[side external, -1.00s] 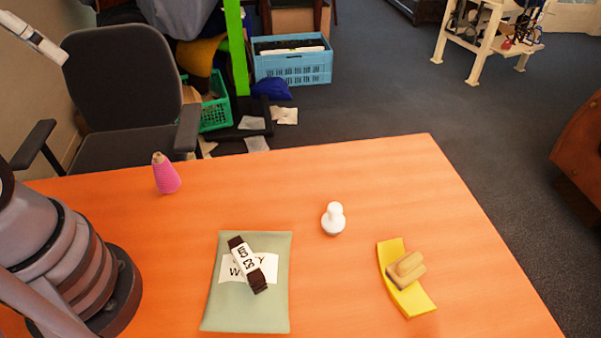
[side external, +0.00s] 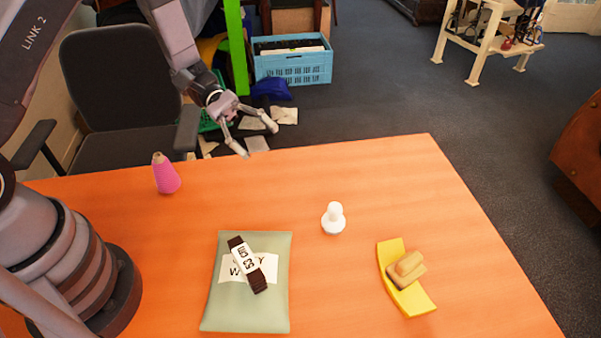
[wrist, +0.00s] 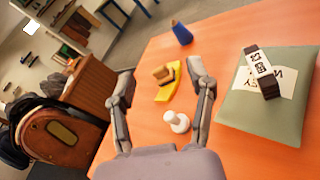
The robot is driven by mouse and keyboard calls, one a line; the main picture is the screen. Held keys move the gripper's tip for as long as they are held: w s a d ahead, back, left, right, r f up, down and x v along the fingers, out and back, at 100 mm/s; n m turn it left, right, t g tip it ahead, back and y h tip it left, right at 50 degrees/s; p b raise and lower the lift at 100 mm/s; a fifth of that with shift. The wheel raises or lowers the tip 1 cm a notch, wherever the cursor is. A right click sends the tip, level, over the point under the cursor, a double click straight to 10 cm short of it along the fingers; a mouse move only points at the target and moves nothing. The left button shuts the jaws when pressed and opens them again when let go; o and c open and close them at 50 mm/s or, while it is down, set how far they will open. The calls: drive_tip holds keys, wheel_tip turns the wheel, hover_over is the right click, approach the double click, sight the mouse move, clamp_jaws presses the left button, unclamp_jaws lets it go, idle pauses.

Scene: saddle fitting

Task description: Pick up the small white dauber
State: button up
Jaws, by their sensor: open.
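My gripper (side external: 258,140) is open and empty. It hangs in the air toward the far side of the table, up and to the left of the dauber in the side view. Both fingers (wrist: 161,82) are spread wide in the wrist view.
Left of the dauber lies a grey-green cushion (side external: 220,305) with a dark, labelled strap (side external: 248,264) on it. To the right, a yellow curved piece (side external: 412,300) bears a tan block (side external: 406,268). A pink cone (side external: 165,174) stands at the far left. Bare table surrounds the dauber.

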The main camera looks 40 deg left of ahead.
wheel_tip(320, 180, down, 9)
drive_tip(key=w+n+t+h, duration=0.2)
drive_tip(key=w+n+t, duration=0.1)
drive_tip(key=n+t, duration=0.15)
drive_tip(key=n+t+y, duration=0.1)
drive_tip(key=n+t, duration=0.4)
drive_tip(key=n, duration=0.2)
approach(326, 218)
drive_tip(key=shift+s+a+r+m, duration=0.15)
drive_tip(key=shift+a+r, duration=0.3)
drive_tip(key=shift+r, duration=0.05)
drive_tip(key=shift+s+a+r+m, duration=0.1)
drive_tip(key=shift+s+a+r, duration=0.1)
drive_tip(key=shift+a+r, duration=0.3)
drive_tip(key=shift+f, duration=0.25)
drive_tip(key=x, duration=1.2)
drive_tip(key=shift+a, duration=0.1)
drive_tip(key=shift+c, duration=0.2)
clamp_jaws()
